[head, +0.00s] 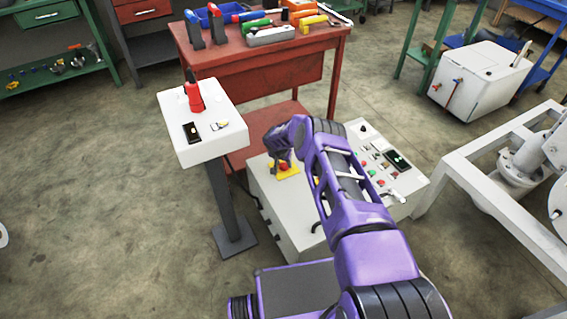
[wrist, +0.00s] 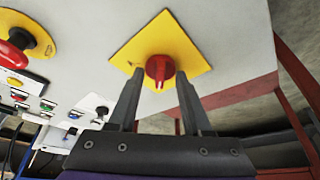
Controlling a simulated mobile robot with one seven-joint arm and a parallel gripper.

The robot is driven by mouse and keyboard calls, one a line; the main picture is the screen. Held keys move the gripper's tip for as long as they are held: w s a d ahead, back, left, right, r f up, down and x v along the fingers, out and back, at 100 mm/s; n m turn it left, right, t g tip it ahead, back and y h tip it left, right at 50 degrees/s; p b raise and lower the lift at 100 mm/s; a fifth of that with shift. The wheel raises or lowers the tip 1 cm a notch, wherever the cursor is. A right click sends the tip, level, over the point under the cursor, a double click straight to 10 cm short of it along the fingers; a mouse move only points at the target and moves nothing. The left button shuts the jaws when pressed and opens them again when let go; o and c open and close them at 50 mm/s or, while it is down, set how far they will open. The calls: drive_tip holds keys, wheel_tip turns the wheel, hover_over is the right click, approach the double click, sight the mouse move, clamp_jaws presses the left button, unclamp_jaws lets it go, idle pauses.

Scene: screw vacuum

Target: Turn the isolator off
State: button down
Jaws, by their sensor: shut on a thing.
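The isolator is a red rotary knob (wrist: 160,69) on a square yellow plate (wrist: 176,47), set on the pale control cabinet. In the wrist view the knob's grip ridge points roughly up and down. My gripper (wrist: 160,76) has one finger on each side of the knob and is shut on it. In the head view the yellow plate (head: 287,173) shows on the cabinet's left side, with my gripper (head: 283,163) over it, partly hiding the knob.
A red knob on a yellow disc (wrist: 30,33) and several buttons sit left on the panel in the wrist view. A white pedestal (head: 202,140) with a red-handled tool stands left of the cabinet (head: 285,215). A red tool table (head: 265,72) stands behind.

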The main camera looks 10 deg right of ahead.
idle(0.3)
drive_tip(key=shift+c, duration=1.7)
unclamp_jaws()
drive_tip(key=shift+r, duration=0.1)
drive_tip(key=p+v, duration=0.4)
drive_tip(key=v, duration=1.3)
drive_tip(key=shift+s, duration=0.25)
